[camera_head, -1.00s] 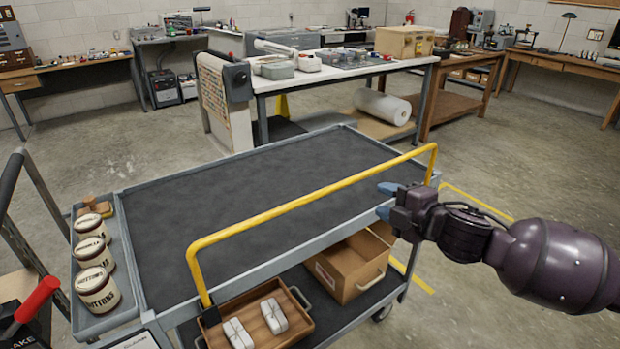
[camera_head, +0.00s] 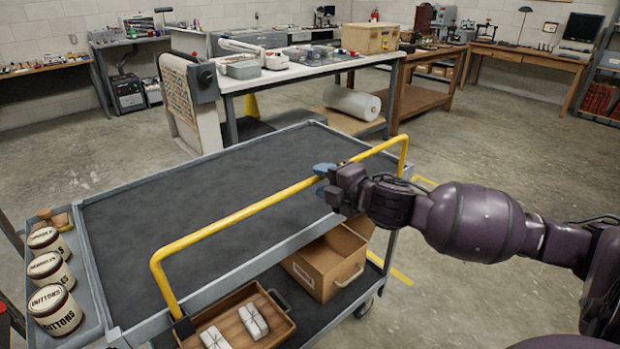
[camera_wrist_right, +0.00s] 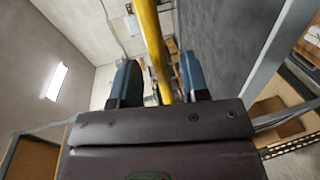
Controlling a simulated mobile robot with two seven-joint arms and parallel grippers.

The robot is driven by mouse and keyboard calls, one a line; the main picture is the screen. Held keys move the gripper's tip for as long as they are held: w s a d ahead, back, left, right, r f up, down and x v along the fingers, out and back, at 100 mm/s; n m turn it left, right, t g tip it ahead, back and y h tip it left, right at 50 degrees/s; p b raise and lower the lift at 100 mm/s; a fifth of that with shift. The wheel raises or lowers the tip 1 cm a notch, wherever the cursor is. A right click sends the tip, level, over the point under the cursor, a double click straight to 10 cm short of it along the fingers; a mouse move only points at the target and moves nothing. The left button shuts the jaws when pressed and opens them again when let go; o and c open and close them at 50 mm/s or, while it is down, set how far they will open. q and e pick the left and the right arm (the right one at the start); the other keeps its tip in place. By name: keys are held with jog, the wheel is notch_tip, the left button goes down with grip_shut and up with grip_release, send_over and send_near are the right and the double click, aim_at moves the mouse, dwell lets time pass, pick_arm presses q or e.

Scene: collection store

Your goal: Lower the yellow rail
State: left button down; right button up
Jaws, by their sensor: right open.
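The yellow rail (camera_head: 245,212) stands raised along the near long side of the grey cart (camera_head: 205,197), with an upright at each end. My right gripper (camera_head: 322,181) is at the rail's right half, with its blue fingertips at the height of the bar. In the right wrist view, the rail (camera_wrist_right: 151,40) runs between the two open blue fingers (camera_wrist_right: 160,85), with gaps on both sides. Part of the bar is hidden behind the fingers in the head view. My left gripper is not in view.
Several labelled button tins (camera_head: 50,270) stand in the cart's left side tray. A wooden tray (camera_head: 240,322) with white packets and a cardboard box (camera_head: 325,264) sit on the lower shelf. The cart's top is bare. A white worktable (camera_head: 290,76) stands behind.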

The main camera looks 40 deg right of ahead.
jog(key=shift+b+x, duration=0.45)
jog(key=shift+x, duration=1.7)
grip_shut()
